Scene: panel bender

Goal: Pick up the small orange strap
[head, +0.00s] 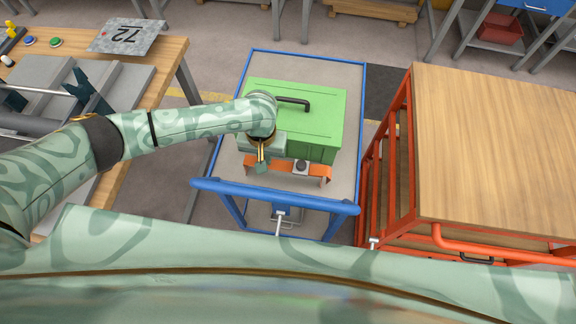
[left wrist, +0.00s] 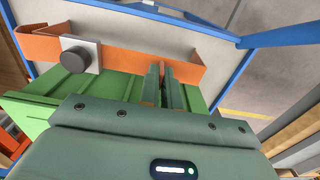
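The small orange strap (head: 284,170) is a bent strip with turned ends, lying on the cart along the near side of the green box (head: 325,110). A grey plate with a black knob (head: 301,167) sits against it. In the left wrist view the strap (left wrist: 130,38) runs across the upper part, with the knob (left wrist: 75,59) at left. My left gripper (head: 262,163) points down at the strap. Its fingers (left wrist: 163,85) overlap the strap's right part with a narrow gap between them; whether they grip it is unclear. My right gripper is not in view.
The blue-framed cart (head: 225,160) has a grey top with a raised blue handle at its near edge. The green box has a black handle. An orange-framed wooden-topped trolley (head: 490,140) stands right. A wooden workbench (head: 170,60) with a bending machine stands left.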

